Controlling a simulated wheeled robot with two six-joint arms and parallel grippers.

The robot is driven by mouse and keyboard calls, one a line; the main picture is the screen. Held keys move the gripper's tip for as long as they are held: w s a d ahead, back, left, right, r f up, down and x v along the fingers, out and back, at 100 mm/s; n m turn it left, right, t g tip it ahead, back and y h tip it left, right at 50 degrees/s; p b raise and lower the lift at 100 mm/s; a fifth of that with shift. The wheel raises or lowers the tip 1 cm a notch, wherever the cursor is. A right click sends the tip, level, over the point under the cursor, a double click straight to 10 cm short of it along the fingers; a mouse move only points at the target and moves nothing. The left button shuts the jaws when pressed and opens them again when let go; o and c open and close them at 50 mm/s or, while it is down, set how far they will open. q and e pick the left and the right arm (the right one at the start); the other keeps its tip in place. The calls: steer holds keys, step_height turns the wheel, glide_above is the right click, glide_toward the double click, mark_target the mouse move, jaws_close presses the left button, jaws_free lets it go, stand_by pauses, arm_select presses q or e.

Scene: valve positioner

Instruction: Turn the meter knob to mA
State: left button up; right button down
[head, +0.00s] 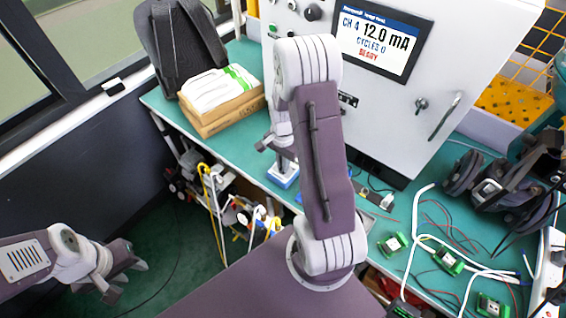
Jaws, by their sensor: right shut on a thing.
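My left gripper (126,280) is at the lower left, over the dark floor and away from the bench, with its fingers apart and empty. My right arm rises in the middle and bends down behind its own link. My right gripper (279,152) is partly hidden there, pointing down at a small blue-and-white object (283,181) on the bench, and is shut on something. I cannot make out its fingertips. No meter knob or mA mark on a dial can be made out. The cabinet screen (378,37) reads CH 4, 12.0 mA, CYCLES 0 and READY.
The grey cabinet (400,120) stands at the back of the green bench (240,165). A box with white packs (215,98) and a black bag (178,42) are at the left. Several green modules, cables and a dark headset (500,180) clutter the right side.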

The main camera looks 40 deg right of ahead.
steer(key=shift+w, duration=0.1)
steer(key=c, duration=1.5)
jaws_free()
step_height(320, 180, up, 9)
steer(key=shift+p, duration=0.3)
